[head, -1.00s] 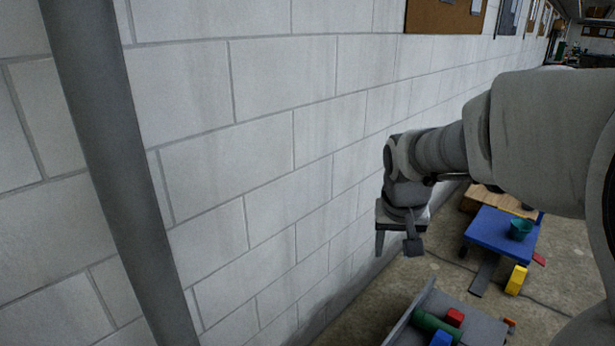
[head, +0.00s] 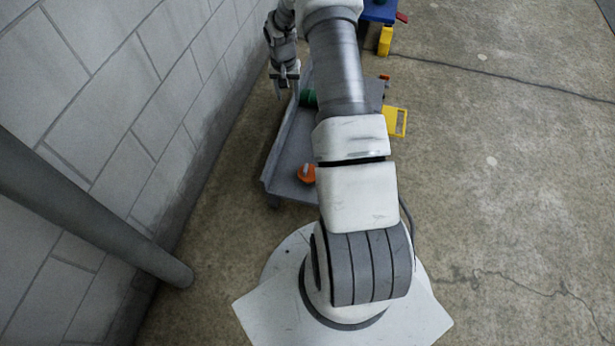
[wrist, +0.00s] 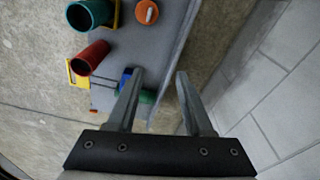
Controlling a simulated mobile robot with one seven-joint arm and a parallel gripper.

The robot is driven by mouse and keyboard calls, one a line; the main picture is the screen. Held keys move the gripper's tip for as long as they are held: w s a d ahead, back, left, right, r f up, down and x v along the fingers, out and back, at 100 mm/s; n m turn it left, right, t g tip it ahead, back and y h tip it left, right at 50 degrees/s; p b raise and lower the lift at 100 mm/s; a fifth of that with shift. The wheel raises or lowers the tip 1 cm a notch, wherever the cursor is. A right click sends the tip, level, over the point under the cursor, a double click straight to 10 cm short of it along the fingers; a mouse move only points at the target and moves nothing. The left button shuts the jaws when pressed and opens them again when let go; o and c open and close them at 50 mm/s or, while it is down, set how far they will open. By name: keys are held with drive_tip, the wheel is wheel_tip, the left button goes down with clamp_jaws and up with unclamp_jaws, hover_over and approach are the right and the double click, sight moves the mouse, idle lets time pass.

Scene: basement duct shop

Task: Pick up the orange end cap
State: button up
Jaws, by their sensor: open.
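The orange end cap (head: 306,173) lies on the near part of the grey low bench (head: 286,178) in the head view, partly hidden by my arm. An orange round piece, apparently the same cap, shows at the top of the wrist view (wrist: 147,12). My gripper (head: 284,92) is at the far, wall-side end of the bench, well away from the cap. In the wrist view its two fingers (wrist: 160,75) are apart, with nothing between them. The fingers point down over the bench's wall-side edge.
A green cylinder (head: 308,97) lies close to my gripper. A red tube (wrist: 90,57), a teal tube (wrist: 90,13) and a blue piece (wrist: 127,75) are nearby. A yellow piece (head: 395,122) is at the bench's right. The block wall (head: 150,90) is close on the left; floor opens right.

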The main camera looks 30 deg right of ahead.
drive_tip(key=m+b, duration=0.2)
drive_tip(key=b, duration=0.1)
hover_over(305, 167)
wheel_tip(305, 167, down, 22)
drive_tip(key=shift+g+y, duration=0.4)
drive_tip(key=f+b, duration=0.2)
drive_tip(key=f, duration=0.3)
drive_tip(key=f+b, duration=0.2)
drive_tip(key=f, duration=0.4)
drive_tip(key=shift+s+a+f+b, duration=0.15)
drive_tip(key=shift+a+f+b, duration=0.1)
drive_tip(key=shift+b, duration=0.1)
drive_tip(key=shift+d+f+b, duration=0.15)
drive_tip(key=shift+f+b, duration=0.65)
drive_tip(key=shift+f, duration=0.75)
drive_tip(key=shift+d+f+b, duration=0.1)
drive_tip(key=shift+f+b, duration=0.7)
drive_tip(key=shift+f, duration=0.75)
drive_tip(key=shift+r, duration=0.1)
drive_tip(key=shift+c, duration=0.3)
clamp_jaws()
